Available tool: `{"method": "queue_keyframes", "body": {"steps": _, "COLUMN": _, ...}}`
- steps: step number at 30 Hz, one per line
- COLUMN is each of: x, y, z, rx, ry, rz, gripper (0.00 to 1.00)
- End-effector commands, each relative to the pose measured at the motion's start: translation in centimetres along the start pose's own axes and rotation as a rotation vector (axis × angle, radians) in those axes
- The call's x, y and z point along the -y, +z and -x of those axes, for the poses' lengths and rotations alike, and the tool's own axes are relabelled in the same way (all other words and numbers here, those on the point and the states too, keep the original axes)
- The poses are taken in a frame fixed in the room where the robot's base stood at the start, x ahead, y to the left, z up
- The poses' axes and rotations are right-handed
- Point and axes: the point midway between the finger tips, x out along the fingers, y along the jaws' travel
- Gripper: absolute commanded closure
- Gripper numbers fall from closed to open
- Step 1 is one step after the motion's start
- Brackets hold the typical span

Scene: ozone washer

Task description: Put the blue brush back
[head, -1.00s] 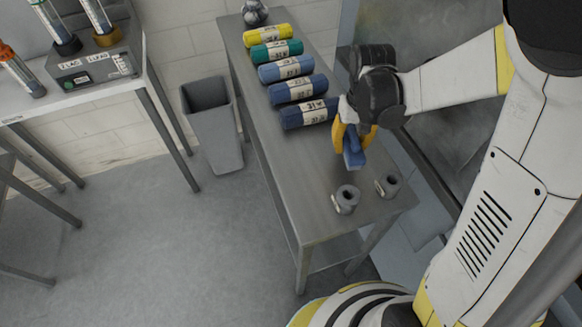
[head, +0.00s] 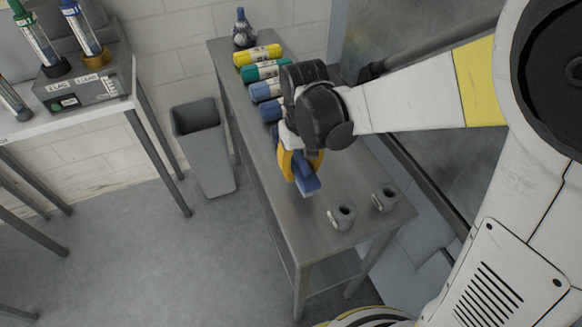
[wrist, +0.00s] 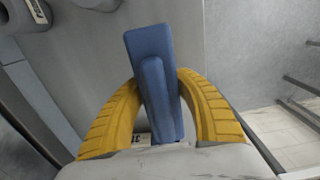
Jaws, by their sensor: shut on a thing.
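My gripper (head: 298,165) has yellow fingers shut on the blue brush (head: 307,183). It holds the brush over the grey metal table (head: 265,165), beyond two small grey holders. In the wrist view the brush (wrist: 154,80) lies between the two yellow fingers (wrist: 160,105), its blue end pointing away from the palm. The left grey holder (head: 342,216) and the right grey holder (head: 384,199) stand at the near end of the table, both with dark openings on top. Both look empty. The brush's other end is hidden by the gripper.
Rolled bundles in yellow (head: 258,55), teal (head: 262,70) and blue (head: 264,91) lie at the table's far end, partly hidden by my arm. A blue-topped bottle (head: 243,30) stands behind them. A grey bin (head: 203,147) stands left. Another table with bottles is at far left.

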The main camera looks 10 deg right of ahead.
Motion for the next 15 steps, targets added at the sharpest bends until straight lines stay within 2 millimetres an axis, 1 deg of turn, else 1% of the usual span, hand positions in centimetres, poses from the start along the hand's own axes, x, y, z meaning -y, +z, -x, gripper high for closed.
{"method": "queue_keyframes", "body": {"steps": 1, "x": 0.7, "y": -0.4, "z": -0.7, "rx": 0.000, "ry": 0.000, "rz": 0.003, "gripper": 1.00}}
{"method": "queue_keyframes", "body": {"steps": 3, "x": 1.2, "y": -0.7, "z": -0.9, "rx": 0.000, "ry": 0.000, "rz": 0.001, "gripper": 1.00}}
{"method": "queue_keyframes", "body": {"steps": 5, "x": 1.4, "y": -0.8, "z": -1.1, "rx": 0.000, "ry": 0.000, "rz": 0.001, "gripper": 1.00}}
{"method": "queue_keyframes", "body": {"steps": 8, "x": 1.5, "y": -0.8, "z": -1.8, "rx": 0.000, "ry": 0.000, "rz": -0.001, "gripper": 1.00}}
{"method": "queue_keyframes", "body": {"steps": 12, "x": 1.5, "y": -0.8, "z": -4.1, "rx": 0.000, "ry": 0.000, "rz": -0.001, "gripper": 1.00}}
{"method": "queue_keyframes", "body": {"steps": 15, "x": 1.5, "y": -0.8, "z": -5.2, "rx": 0.000, "ry": 0.000, "rz": -0.001, "gripper": 1.00}}
